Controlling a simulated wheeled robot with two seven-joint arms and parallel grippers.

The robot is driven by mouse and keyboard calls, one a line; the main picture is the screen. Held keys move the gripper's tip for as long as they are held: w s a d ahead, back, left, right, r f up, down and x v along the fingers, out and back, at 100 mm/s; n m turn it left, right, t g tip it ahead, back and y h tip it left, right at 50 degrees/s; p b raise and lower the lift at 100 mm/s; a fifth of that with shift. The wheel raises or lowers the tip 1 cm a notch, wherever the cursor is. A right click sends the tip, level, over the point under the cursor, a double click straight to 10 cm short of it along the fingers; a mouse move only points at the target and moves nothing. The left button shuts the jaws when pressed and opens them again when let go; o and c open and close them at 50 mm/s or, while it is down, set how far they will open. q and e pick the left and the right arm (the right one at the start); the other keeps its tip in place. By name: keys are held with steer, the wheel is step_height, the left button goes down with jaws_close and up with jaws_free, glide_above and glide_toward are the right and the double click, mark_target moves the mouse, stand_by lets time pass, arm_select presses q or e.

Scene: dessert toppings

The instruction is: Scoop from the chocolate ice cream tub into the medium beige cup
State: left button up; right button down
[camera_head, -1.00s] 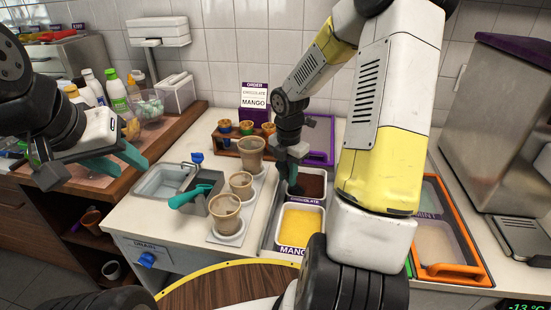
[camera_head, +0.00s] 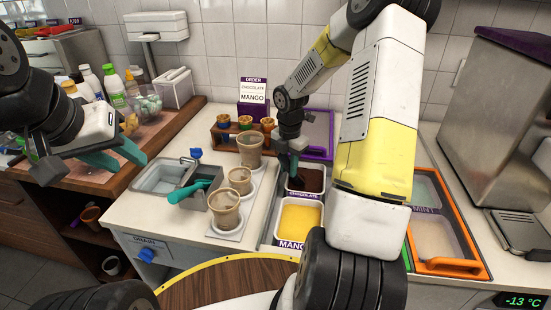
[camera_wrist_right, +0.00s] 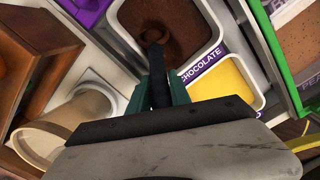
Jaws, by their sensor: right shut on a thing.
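The chocolate tub (camera_head: 314,181), labelled CHOCOLATE, holds dark brown ice cream and also shows in the wrist view (camera_wrist_right: 196,22). My right gripper (camera_head: 293,172) is over its left part. In the wrist view the right gripper (camera_wrist_right: 157,92) is shut on a dark scoop (camera_wrist_right: 155,62), whose round end is at the brown ice cream; how deep it sits I cannot tell. Three beige cups stand in a row left of the tubs: the back cup (camera_head: 250,150) is largest, the middle cup (camera_head: 240,181) looks smallest, the front cup (camera_head: 224,209) looks medium. My left gripper (camera_head: 121,160) is open and empty, left of the sink.
The yellow mango tub (camera_head: 299,219) is in front of the chocolate tub. A sink (camera_head: 163,179) with a teal-handled tool (camera_head: 188,194) lies left of the cups. A topping rack (camera_head: 226,138) and order sign (camera_head: 253,92) stand behind. An orange-framed freezer (camera_head: 447,266) is at right.

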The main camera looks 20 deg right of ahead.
steer(key=shift+w+d+r+t+h, duration=0.15)
steer(key=shift+w+d+t+h, duration=0.1)
steer(key=shift+w+t, duration=0.25)
steer(key=shift+w+d+r+t+h, duration=0.15)
steer(key=shift+w+t+h, duration=0.1)
steer(key=shift+w+t, duration=0.25)
steer(key=shift+d+r, duration=0.1)
steer(key=shift+r, duration=0.35)
steer(key=shift+v, duration=2)
steer(key=shift+s+v, duration=0.15)
steer(key=shift+v, duration=1.15)
steer(key=shift+s+v, duration=0.15)
steer(key=shift+v, duration=1.1)
